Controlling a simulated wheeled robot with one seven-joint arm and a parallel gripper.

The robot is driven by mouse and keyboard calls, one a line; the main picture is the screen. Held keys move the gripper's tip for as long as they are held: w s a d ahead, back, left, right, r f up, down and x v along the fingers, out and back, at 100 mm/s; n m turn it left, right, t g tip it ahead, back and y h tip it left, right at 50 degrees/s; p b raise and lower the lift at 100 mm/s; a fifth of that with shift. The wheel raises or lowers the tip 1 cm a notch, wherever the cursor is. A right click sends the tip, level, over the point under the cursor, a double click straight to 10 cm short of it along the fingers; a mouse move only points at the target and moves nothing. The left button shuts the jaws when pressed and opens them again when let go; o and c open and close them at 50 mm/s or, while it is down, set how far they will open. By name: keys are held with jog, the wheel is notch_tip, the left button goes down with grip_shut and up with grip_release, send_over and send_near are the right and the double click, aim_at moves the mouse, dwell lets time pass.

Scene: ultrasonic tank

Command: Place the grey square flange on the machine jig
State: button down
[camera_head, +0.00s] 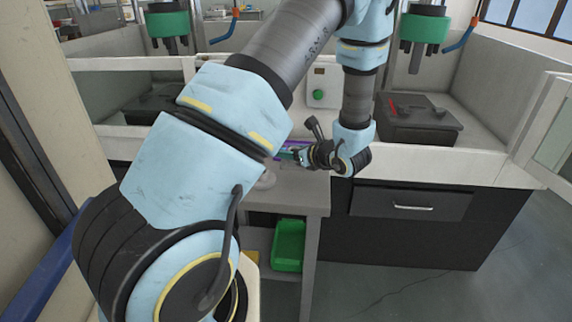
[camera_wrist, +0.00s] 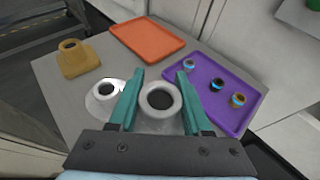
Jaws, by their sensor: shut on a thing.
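In the wrist view, my gripper (camera_wrist: 160,76) has teal fingers on either side of a grey flange (camera_wrist: 160,125) with a raised round collar and a dark central hole. The fingers are shut on it, and their dark base hides its near edge. It appears above or close to the grey table; any gap beneath is unclear. In the head view, my gripper (camera_head: 300,153) is beside the purple tray, and the flange cannot be made out. Two machines show at the back, with dark blocks under green heads; the right block (camera_head: 420,118) may be the jig, but I cannot tell.
On the grey table (camera_wrist: 75,105) are a round pale flange (camera_wrist: 97,106), a yellow-brown part (camera_wrist: 80,65), an orange tray (camera_wrist: 146,40) and a purple tray (camera_wrist: 225,70) with several small ringed parts. A green bin (camera_head: 289,245) sits on the shelf below. White enclosure walls flank the machines.

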aim_at(288, 174)
jog(key=shift+f+p, duration=0.6)
jog(key=shift+f, duration=1.9)
jog(key=shift+f, duration=0.1)
jog(key=shift+f, duration=0.1)
jog(key=c, duration=0.6)
grip_release()
